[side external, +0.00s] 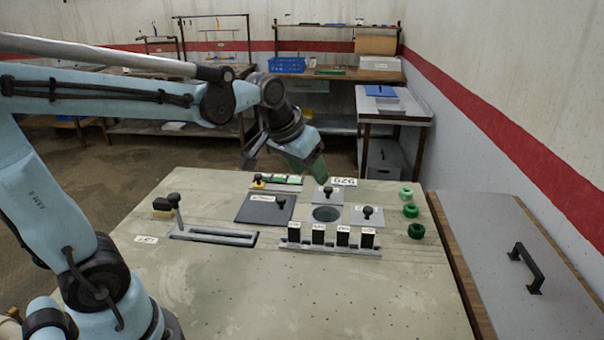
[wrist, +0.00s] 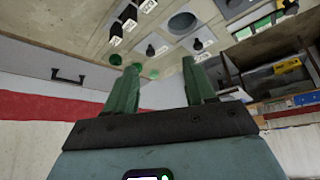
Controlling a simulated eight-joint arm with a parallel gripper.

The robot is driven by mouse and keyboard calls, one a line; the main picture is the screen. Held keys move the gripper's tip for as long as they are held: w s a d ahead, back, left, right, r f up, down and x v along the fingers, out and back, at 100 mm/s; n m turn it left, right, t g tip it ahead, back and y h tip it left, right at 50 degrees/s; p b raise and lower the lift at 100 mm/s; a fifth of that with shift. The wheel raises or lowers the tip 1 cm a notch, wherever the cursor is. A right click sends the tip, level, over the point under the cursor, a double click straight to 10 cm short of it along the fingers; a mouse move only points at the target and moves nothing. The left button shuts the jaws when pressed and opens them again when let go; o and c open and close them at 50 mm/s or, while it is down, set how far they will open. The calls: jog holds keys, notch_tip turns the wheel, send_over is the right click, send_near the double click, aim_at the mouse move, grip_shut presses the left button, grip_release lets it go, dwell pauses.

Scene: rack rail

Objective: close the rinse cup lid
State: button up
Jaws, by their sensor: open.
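A round grey well (side external: 327,214), which looks like the rinse cup, sits uncovered in the pale bench top; it also shows in the wrist view (wrist: 182,22). Around it are a light plate with a black knob (side external: 326,197) behind, another light knobbed plate (side external: 367,215) to the right, and a dark knobbed plate (side external: 262,209) to the left. I cannot tell for sure which is the lid. My gripper (side external: 308,171) hangs above the far edge of the bench, apart from these plates. In the wrist view its green fingers (wrist: 161,66) are spread and empty.
A rack of several black blocks (side external: 330,237) stands in front of the well. Green rings (side external: 410,211) line the right edge. A slotted lever (side external: 178,210) stands at left, and a small strip with yellow and green pieces (side external: 275,182) behind. The front bench is clear.

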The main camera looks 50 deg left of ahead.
jog(key=w+a+n+g, duration=0.1)
jog(key=w+a, duration=0.4)
jog(key=w, duration=0.2)
jog(key=n+g, duration=0.1)
jog(key=n, duration=0.1)
send_near(328, 188)
jog(key=shift+y, duration=0.4)
jog(key=x, duration=0.8)
jog(key=shift+d+f, duration=0.2)
jog(key=shift+d, duration=0.1)
jog(key=shift+m, duration=0.3)
grip_shut()
